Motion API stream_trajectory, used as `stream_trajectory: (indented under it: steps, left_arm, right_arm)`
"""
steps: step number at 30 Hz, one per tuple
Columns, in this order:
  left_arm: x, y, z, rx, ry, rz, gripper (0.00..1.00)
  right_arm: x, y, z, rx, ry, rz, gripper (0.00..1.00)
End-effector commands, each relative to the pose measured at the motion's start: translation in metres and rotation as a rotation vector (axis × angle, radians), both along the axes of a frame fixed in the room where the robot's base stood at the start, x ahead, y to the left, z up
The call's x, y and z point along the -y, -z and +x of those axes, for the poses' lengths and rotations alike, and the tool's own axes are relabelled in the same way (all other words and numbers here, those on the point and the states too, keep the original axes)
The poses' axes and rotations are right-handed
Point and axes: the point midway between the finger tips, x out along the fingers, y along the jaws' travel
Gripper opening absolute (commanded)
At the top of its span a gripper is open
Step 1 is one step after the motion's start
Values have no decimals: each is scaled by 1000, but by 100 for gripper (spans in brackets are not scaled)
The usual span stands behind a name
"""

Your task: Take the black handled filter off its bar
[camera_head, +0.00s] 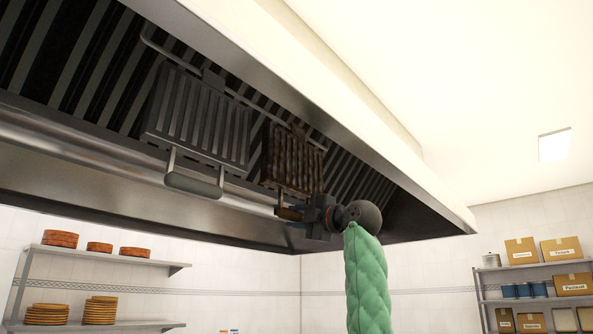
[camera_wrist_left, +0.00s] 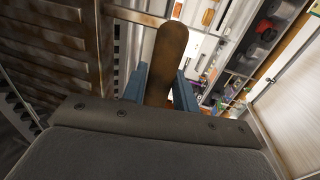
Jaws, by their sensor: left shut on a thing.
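A dark rusty-brown slatted filter (camera_head: 290,160) hangs at a slant under the hood, its upper edge at a thin metal bar (camera_head: 255,105). Its brown handle (camera_head: 287,213) sticks out at the lower edge. My left gripper (camera_head: 308,215) is shut on this handle, below the filter. In the left wrist view the handle (camera_wrist_left: 166,60) stands between the two blue-grey fingers (camera_wrist_left: 160,88), and the brown filter slats (camera_wrist_left: 60,45) fill the upper left. A second, dark grey filter (camera_head: 198,118) with a grey handle (camera_head: 193,185) hangs further left on the same bar. My right gripper is out of view.
The hood's light front edge (camera_head: 320,90) runs above my left arm. A metal pipe (camera_head: 100,145) runs along the hood's back. Wall shelves (camera_head: 110,257) with stacked round items stand lower left; shelves with boxes (camera_head: 522,250) stand right.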

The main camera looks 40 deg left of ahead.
Motion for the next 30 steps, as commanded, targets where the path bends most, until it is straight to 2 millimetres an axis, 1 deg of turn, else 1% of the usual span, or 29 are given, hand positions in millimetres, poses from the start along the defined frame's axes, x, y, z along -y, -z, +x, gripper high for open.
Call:
stream_trajectory:
  steps: [15, 30]
  left_arm:
    - [8, -15, -1, 0, 0, 2, 0]
    - [10, -17, -1, 1, 1, 4, 0]
  right_arm:
    - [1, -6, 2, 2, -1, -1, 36]
    - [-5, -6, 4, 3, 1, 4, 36]
